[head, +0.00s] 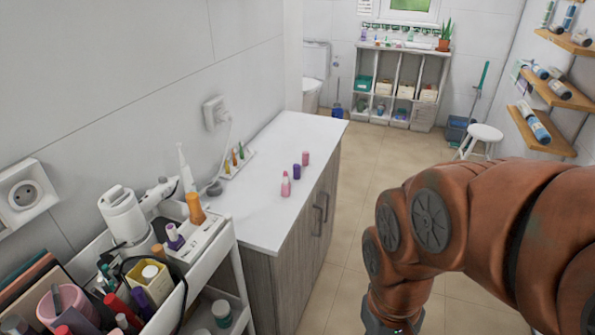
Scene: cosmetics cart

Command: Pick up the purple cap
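A small purple cap (297,171) stands upright on the white countertop (262,215) of the grey wooden cabinet. My orange arm is at the right and bends down past the bottom edge, to the right of the cabinet. Only a grey part at its lower end shows; the gripper's fingers are out of the picture. Nothing touches the purple cap.
A white cart (225,243) crowded with cosmetics stands at the lower left, against the cabinet. A white stool (484,136) and wall shelves (562,97) are at the right.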

